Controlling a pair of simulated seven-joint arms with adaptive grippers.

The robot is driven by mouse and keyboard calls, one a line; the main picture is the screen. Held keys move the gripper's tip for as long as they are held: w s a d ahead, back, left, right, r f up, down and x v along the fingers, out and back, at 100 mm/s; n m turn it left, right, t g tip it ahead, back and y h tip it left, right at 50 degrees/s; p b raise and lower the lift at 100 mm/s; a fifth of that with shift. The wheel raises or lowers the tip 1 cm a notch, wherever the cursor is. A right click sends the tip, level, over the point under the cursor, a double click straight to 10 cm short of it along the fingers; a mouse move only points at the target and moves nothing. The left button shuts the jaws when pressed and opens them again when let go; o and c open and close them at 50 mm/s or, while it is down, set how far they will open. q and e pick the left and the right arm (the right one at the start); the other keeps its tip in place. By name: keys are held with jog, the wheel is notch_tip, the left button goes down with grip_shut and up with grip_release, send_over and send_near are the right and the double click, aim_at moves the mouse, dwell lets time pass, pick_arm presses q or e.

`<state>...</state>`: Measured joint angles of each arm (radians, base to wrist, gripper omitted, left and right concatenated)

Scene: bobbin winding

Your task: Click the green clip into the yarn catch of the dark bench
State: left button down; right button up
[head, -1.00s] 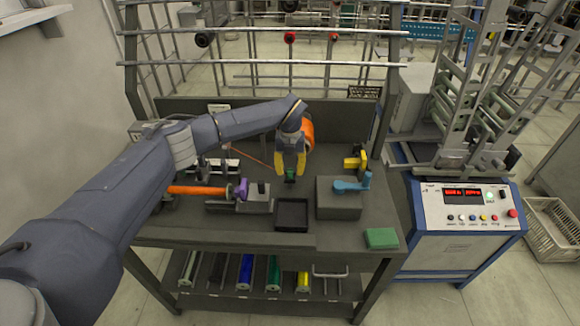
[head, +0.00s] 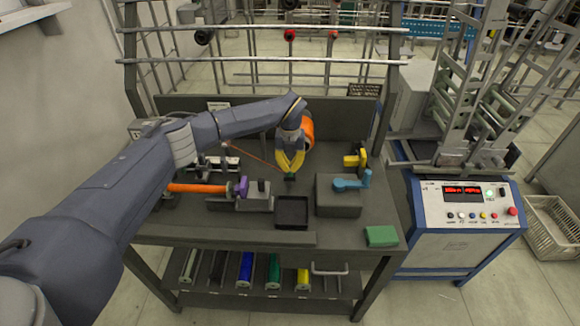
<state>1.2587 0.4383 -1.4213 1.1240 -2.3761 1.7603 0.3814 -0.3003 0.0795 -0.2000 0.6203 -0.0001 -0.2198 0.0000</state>
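The small green clip (head: 290,177) is at the middle of the dark bench (head: 235,236), just below the fingertips of my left gripper (head: 289,168). The gripper's yellow fingers point down and have closed together at the clip's upper part; they look shut on it. They hide part of the clip and what is behind it. I cannot make out the yarn catch for sure. An orange yarn (head: 255,156) runs slantwise from the left towards the gripper. My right gripper is not in view.
A black open tray (head: 292,226) is in front of the clip. A grey block with a blue crank (head: 352,183) and a yellow part (head: 355,160) stand to the right. An orange bobbin rod (head: 197,188) lies left. A green block (head: 381,236) is at the front right.

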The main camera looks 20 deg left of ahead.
pick_arm(q)
jog(key=shift+r, duration=0.1)
jog(key=shift+r, duration=2.1)
jog(key=c, duration=1.4)
grip_release()
jog(key=shift+o, duration=0.2)
notch_tip(320, 180, up, 12)
jog(key=shift+r, duration=0.1)
